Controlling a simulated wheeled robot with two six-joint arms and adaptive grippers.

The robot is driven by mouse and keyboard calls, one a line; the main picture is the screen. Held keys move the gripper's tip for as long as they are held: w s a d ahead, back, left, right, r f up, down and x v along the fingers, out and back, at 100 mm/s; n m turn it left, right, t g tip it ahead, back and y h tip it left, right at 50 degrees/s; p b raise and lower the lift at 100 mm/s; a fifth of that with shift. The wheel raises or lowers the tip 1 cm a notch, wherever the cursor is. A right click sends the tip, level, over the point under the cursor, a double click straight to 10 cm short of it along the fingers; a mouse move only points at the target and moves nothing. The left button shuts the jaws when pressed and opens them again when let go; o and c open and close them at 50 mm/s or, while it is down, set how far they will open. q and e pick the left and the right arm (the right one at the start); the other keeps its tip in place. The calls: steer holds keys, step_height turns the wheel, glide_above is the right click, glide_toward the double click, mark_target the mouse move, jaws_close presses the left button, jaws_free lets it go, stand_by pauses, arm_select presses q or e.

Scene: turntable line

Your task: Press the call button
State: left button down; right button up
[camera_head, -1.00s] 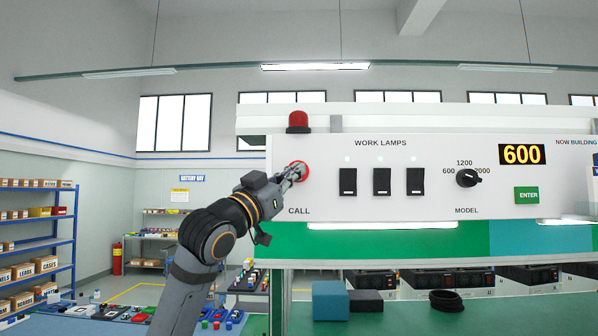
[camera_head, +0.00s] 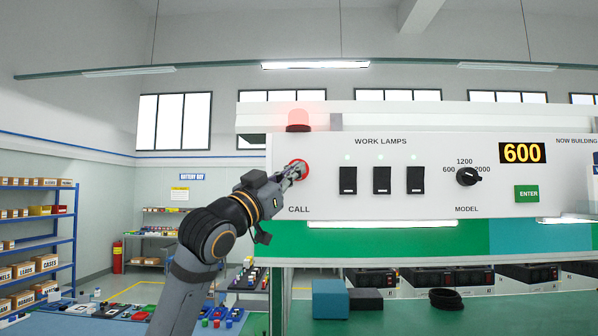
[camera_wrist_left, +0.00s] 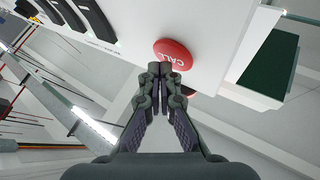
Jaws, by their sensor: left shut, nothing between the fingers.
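The red call button (camera_head: 300,168) is on the left end of the white panel, above the word CALL. In the left wrist view the button (camera_wrist_left: 173,52) shows its CALL lettering just past my fingertips. My left gripper (camera_head: 295,173) is shut and empty, with its fingertips at the button and covering part of it. In the left wrist view the closed fingertips (camera_wrist_left: 160,70) overlap the button's lower edge; I cannot tell how far it is pushed in. The red beacon lamp (camera_head: 298,119) above the panel is glowing. My right gripper is not in view.
Three black lamp switches (camera_head: 382,180), a model dial (camera_head: 468,176) and a green ENTER button (camera_head: 527,194) are to the right on the panel. A teal block (camera_head: 330,300) and a black ring (camera_head: 446,299) lie on the green table below.

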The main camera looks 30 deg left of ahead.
arm_select(q)
steer(key=s+d+b, duration=0.1)
steer(key=s+d, duration=0.2)
steer(key=s, duration=0.2)
stand_by(0.5)
